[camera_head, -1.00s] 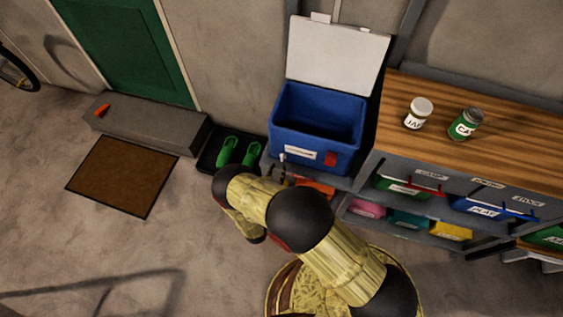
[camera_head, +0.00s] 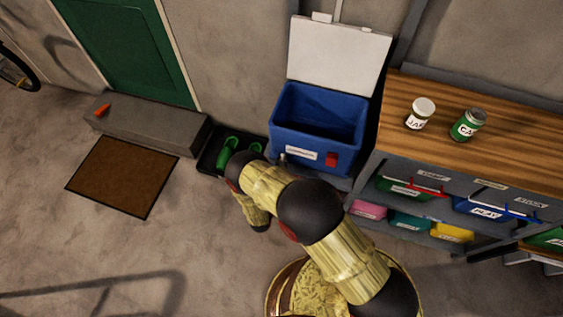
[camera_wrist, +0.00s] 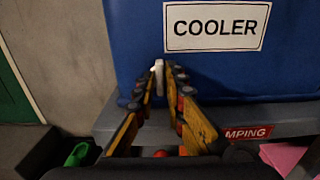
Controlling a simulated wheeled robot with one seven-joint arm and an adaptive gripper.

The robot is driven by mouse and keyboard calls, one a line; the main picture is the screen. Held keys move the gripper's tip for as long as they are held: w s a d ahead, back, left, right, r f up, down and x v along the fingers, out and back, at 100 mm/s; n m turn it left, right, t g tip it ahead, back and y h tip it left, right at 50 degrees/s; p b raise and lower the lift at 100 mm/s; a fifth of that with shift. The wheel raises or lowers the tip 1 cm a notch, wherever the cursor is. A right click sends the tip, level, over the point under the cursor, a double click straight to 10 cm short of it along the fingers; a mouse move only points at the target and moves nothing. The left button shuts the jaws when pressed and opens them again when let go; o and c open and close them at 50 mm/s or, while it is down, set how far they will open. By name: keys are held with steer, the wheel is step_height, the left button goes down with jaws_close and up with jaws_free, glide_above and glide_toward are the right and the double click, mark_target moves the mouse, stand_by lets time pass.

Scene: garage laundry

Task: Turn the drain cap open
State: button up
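The blue cooler (camera_head: 315,140) stands with its white lid raised. Its front carries a COOLER label, which fills the top of the wrist view (camera_wrist: 215,27). A small white drain cap (camera_wrist: 158,76) sticks out low on the cooler front, left of the label. It shows as a small pale spot in the head view (camera_head: 283,158). My gripper (camera_wrist: 160,82) points at the cooler, with one finger on each side of the cap. The fingers look apart, and I cannot tell whether either one touches the cap. In the head view my arm hides the gripper.
The cooler sits on a grey shelf (camera_wrist: 105,121). Green boots (camera_head: 227,150) stand in a black tray at its left. A wooden workbench (camera_head: 470,115) with jars and several labelled bins is at the right.

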jaws_close()
steer(key=shift+n, duration=0.4)
steer(key=n+b, duration=0.1)
steer(key=n, duration=0.2)
steer(key=shift+n+b, duration=0.4)
steer(key=n+b, duration=0.1)
steer(key=n, duration=0.8)
steer(key=shift+b, duration=0.35)
steer(key=n, duration=0.4)
steer(key=shift+n, duration=0.3)
steer(key=shift+o, duration=2.2)
jaws_free()
